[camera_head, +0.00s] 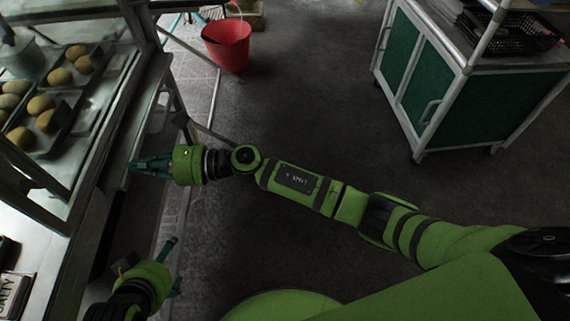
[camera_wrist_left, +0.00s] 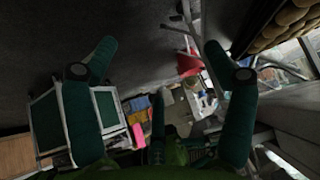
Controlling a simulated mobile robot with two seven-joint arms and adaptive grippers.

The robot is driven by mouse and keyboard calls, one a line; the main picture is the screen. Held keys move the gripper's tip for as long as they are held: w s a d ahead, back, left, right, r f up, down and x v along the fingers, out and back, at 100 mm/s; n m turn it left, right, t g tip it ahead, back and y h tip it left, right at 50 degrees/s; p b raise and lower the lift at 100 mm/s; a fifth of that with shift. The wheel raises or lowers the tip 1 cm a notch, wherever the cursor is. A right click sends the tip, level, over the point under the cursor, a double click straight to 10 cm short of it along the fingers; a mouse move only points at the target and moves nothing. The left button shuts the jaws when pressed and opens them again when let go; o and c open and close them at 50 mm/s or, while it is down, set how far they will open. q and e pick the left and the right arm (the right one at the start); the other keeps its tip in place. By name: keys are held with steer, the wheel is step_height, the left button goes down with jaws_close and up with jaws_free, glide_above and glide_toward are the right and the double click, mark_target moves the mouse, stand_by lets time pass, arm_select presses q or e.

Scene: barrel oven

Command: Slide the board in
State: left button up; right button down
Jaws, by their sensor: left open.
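My left gripper (camera_head: 174,266) is low at the left of the head view. Its teal fingers are spread, with nothing between them; in the left wrist view (camera_wrist_left: 158,50) they are also wide apart. My right gripper (camera_head: 138,165) is higher up, its fingers pointing left at the edge of the metal ledge (camera_head: 140,115) of the glass-sided case. Whether its fingers are closed on that edge is too small to tell. I cannot single out the board with certainty. Trays of round rolls (camera_head: 85,65) are inside the case; rolls (camera_wrist_left: 285,22) also show at the upper right of the left wrist view.
A red bucket (camera_head: 228,45) stands on the floor beyond the case. A green-doored cabinet (camera_head: 430,90) with a black basket (camera_head: 515,38) on top is at the upper right. Dark floor between case and cabinet is clear. A counter runs along the lower left.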

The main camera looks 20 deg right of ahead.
mark_target(124, 166)
steer(key=b+x, duration=0.1)
steer(key=x, duration=0.2)
steer(key=shift+a, duration=0.3)
steer(key=shift+w+a, duration=0.1)
arm_select(q)
steer(key=w+d+r+t+h, duration=0.1)
steer(key=w+d+r+t, duration=0.2)
steer(key=w+r+t, duration=0.1)
step_height(124, 166, up, 2)
steer(key=shift+w+d+r+m+t+h, duration=0.1)
steer(key=shift+w+d+m+t+h, duration=0.2)
steer(key=shift+w, duration=0.55)
arm_select(e)
steer(key=shift+r, duration=0.1)
arm_select(q)
steer(key=shift+a, duration=0.1)
arm_select(e)
steer(key=shift+a, duration=0.1)
